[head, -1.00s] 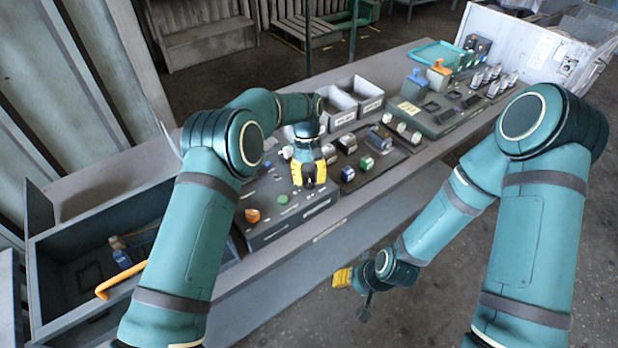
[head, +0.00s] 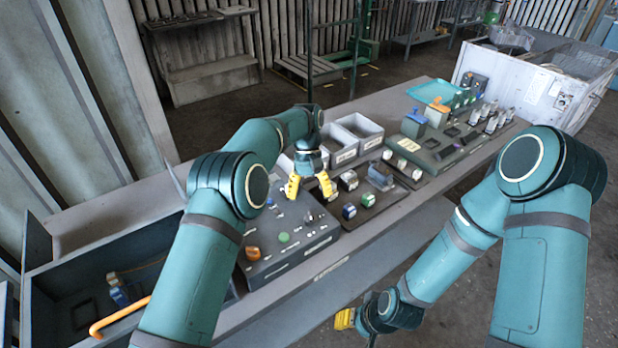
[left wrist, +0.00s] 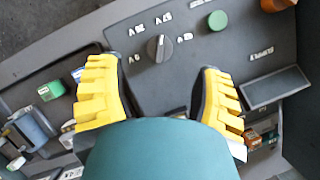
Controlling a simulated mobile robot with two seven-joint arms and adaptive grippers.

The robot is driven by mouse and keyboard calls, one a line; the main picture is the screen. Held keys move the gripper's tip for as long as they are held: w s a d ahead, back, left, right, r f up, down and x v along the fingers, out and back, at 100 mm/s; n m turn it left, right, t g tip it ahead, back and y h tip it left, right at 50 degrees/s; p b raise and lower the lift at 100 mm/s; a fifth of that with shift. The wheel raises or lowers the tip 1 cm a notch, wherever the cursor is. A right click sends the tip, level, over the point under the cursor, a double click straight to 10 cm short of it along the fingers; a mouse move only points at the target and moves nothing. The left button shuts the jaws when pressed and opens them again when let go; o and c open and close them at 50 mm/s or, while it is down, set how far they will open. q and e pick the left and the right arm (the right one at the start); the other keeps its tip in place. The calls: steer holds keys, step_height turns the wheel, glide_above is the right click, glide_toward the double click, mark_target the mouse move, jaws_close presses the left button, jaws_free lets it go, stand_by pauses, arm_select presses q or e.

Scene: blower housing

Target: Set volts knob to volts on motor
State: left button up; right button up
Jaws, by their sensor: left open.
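A dark knob (left wrist: 160,47) with a pointer sits on the grey control panel (head: 290,255). It is ringed by small white labels, too blurred to read surely; its pointer aims roughly up in the left wrist view. My left gripper (head: 310,187) is open and empty above the panel. In the left wrist view its yellow fingers (left wrist: 157,75) stand apart, with the knob just beyond and between their tips, not touched. My right gripper (head: 344,318) hangs low in front of the bench, its jaws unclear. I cannot tell which part is the motor or read its volts.
The panel also has a green button (head: 284,237) and an orange knob (head: 252,253). Several small parts lie on a dark tray (head: 372,210) to the right. Grey bins (head: 357,133) stand behind. An open drawer-like box (head: 70,270) is at the left.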

arm_select(q)
steer(key=shift+v, duration=2.6)
